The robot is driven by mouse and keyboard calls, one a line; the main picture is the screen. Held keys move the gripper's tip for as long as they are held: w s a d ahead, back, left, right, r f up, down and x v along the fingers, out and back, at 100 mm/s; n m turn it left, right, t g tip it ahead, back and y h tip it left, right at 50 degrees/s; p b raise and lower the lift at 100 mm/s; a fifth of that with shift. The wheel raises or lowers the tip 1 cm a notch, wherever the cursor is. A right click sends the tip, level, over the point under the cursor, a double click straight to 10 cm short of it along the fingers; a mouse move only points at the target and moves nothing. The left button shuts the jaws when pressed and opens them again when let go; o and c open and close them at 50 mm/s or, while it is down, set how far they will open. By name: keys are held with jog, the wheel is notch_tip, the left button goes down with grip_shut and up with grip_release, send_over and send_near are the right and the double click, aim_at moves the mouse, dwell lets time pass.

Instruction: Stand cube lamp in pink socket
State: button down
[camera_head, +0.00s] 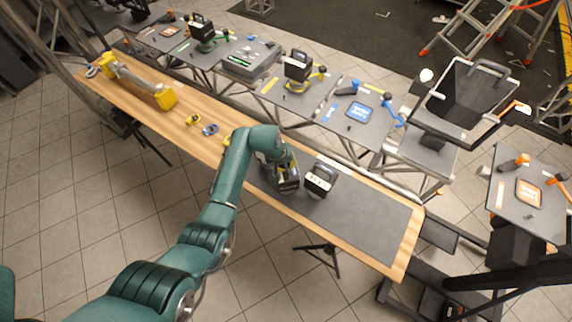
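A black cube lamp (320,180) with a handle on top and a pale marked front stands upright on the dark mat of the wooden bench. My gripper (287,186) is low over the mat, just left of this lamp, with a small gap seeming to lie between them. My arm and wrist hide most of the gripper, so its fingers and anything between them cannot be made out. Two similar black cubes stand on the rear row of stations, one on a yellow base (297,70) and one on a green base (202,30). I cannot make out a pink socket.
The dark mat (365,222) is bare to the right. A yellow-ended bar (140,80) and small yellow and blue pieces (209,129) lie on the bench's left. A blue-marked station (360,110), an orange-marked station (528,193) and a black bin (468,95) stand beyond.

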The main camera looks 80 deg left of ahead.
jog(key=c, duration=1.2)
grip_release()
jog(key=shift+f, duration=0.1)
jog(key=shift+c, duration=0.2)
jog(key=p+v, duration=0.1)
jog(key=v, duration=1.1)
jog(key=shift+p, duration=0.35)
